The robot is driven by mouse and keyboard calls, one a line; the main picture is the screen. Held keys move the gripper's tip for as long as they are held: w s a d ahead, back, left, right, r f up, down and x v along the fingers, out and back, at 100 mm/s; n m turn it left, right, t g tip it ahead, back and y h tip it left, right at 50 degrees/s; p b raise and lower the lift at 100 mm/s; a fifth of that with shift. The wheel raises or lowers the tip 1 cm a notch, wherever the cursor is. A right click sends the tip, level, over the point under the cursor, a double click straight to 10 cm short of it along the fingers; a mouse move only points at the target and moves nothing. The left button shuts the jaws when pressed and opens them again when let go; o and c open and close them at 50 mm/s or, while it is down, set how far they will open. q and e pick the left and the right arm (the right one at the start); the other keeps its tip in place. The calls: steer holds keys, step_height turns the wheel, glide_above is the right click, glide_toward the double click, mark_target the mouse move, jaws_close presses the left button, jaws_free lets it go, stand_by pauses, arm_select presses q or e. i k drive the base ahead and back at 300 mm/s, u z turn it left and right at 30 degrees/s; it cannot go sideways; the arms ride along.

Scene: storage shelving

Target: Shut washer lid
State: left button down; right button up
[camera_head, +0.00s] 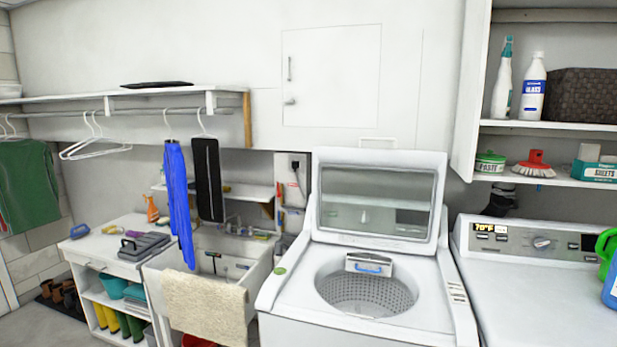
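A white top-loading washer (290,304) stands at the lower middle of the head view. Its lid (429,167) is raised, leaning back near the wall, with a glass window (375,200) in it. The round opening shows the perforated metal drum (366,292). A small blue-and-white part (370,265) sits at the back rim of the opening. Neither of my grippers shows in the head view.
A dryer (540,285) stands to the right, with detergent bottles (609,285) on it at the edge. A sink (255,280) with a beige towel (205,305) stands left. A shelf (560,125) with bottles hangs at upper right.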

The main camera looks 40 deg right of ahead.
mark_target(434, 163)
steer(key=z, duration=0.3)
steer(key=i, duration=1.1)
steer(key=z, duration=0.5)
